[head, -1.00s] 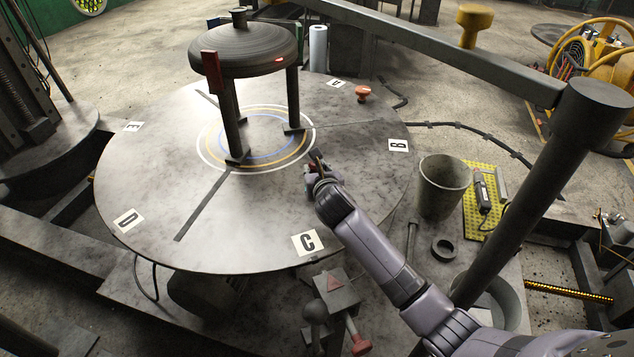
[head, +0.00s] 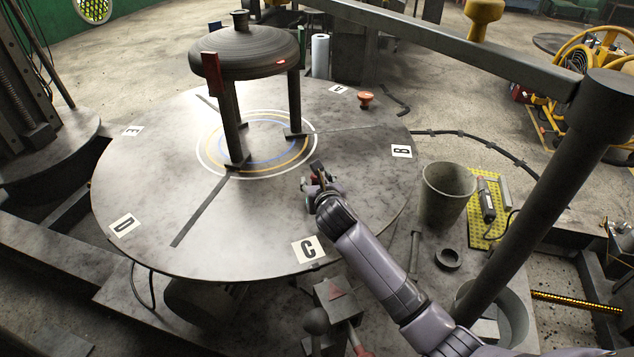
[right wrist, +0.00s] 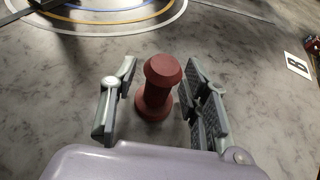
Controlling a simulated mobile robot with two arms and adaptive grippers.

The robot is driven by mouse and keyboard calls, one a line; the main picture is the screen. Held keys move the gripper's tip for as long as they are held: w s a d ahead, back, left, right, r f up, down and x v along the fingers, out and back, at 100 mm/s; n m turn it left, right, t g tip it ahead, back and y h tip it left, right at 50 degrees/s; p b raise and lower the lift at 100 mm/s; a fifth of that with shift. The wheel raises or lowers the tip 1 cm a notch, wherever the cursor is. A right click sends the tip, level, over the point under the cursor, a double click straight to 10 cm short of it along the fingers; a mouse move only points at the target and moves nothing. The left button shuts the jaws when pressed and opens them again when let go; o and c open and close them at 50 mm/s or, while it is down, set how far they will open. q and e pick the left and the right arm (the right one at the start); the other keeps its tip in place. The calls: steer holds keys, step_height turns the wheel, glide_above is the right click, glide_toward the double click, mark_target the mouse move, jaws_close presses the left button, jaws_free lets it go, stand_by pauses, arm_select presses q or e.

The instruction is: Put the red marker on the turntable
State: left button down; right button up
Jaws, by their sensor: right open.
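The red marker (right wrist: 155,90), a spool-like piece with a wide top and base, stands upright on the grey turntable (right wrist: 60,120) in the right wrist view. My right gripper (right wrist: 160,72) is open, with one finger on each side of the marker and a visible gap to each. In the head view my right gripper (head: 320,182) is low over the turntable (head: 150,215), between labels B and C, and mostly hides this marker. A second, orange-red marker (head: 366,98) stands on the turntable near label A. My left gripper is not in view.
A dark round lidded piece on legs (head: 245,52) stands at the turntable's centre. A grey bucket (head: 446,195), a dark ring (head: 448,258) and a yellow mat (head: 483,225) lie to the right. A thick beam (head: 450,42) crosses above. The turntable's left part is clear.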

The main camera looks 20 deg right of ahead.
steer(key=shift+r, duration=0.1)
steer(key=p+v, duration=0.1)
steer(key=v, duration=1.1)
